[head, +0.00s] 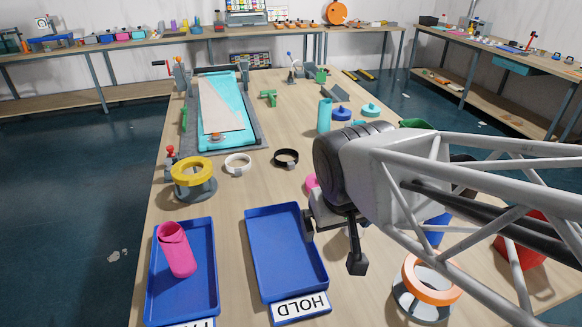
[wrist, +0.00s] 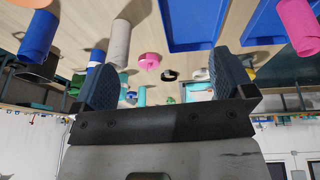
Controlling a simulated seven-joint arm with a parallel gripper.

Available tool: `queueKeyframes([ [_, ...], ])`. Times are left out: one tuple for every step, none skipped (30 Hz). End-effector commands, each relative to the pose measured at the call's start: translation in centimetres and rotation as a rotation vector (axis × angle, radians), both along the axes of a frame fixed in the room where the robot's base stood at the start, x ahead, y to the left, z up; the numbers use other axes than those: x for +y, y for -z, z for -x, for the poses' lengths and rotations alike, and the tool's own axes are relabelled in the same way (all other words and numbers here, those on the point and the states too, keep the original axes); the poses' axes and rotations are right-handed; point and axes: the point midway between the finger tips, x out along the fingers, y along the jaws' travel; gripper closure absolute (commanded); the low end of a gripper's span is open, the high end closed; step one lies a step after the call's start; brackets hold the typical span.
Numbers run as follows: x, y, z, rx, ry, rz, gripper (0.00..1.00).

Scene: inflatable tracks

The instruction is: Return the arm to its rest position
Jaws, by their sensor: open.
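In the wrist view my gripper (wrist: 165,65) also shows spread and empty. The HOLD tray is empty. My arm reaches in from the right and hides part of the table's right side. A pink rolled piece (head: 177,250) lies in the left blue tray (head: 207,300); it shows at the upper right of the wrist view (wrist: 299,25).
A yellow ring on a grey stand (head: 193,175), white ring (head: 238,163) and black ring (head: 286,158) lie beyond the trays. An orange ring stand (head: 428,290) and red bin (head: 522,250) are at right. A cyan panel fixture (head: 215,115) stands at far left.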

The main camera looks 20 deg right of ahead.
Motion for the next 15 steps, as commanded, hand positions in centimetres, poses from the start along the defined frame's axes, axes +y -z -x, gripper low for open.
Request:
queueKeyframes([
  [0.1, -0.2, 0.7, 0.024, 0.006, -0.015, 0.00],
  [0.1, -0.3, 1.1, 0.037, 0.008, -0.025, 0.00],
  [0.2, -0.4, 1.6, 0.053, 0.010, -0.035, 0.00],
  [0.3, -0.5, 1.8, 0.062, 0.010, -0.041, 0.00],
  [0.3, -0.6, 2.0, 0.070, 0.009, -0.046, 0.00],
  [0.4, -0.6, 2.2, 0.076, 0.010, -0.050, 0.00],
  [0.4, -0.6, 2.3, 0.080, 0.010, -0.053, 0.00],
  [0.5, -0.7, 2.3, 0.082, 0.010, -0.054, 0.00],
  [0.5, -0.7, 2.4, 0.084, 0.009, -0.055, 0.00],
  [0.5, -0.7, 2.4, 0.084, 0.009, -0.055, 0.00],
  [0.5, -0.7, 2.4, 0.084, 0.009, -0.055, 0.00],
  [0.5, -0.7, 2.4, 0.083, 0.010, -0.054, 0.00],
  [0.5, -0.6, 2.4, 0.083, 0.010, -0.054, 0.00],
  [0.5, -0.6, 2.4, 0.083, 0.010, -0.054, 0.00],
  [0.5, -0.6, 2.4, 0.083, 0.010, -0.054, 0.00],
])
